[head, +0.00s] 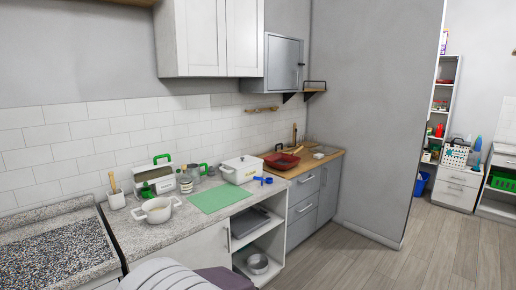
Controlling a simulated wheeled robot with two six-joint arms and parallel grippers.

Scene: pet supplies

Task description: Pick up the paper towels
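I cannot make out any paper towels in the head view. Neither of my grippers shows in this view.
A granite counter (211,229) holds a white pot (157,210), a green mat (222,197), a white lidded container (241,169) and jars. A red tray (282,160) sits on the wooden counter. A partition wall (383,120) stands right, with open floor (440,247) and shelves (443,100) beyond.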

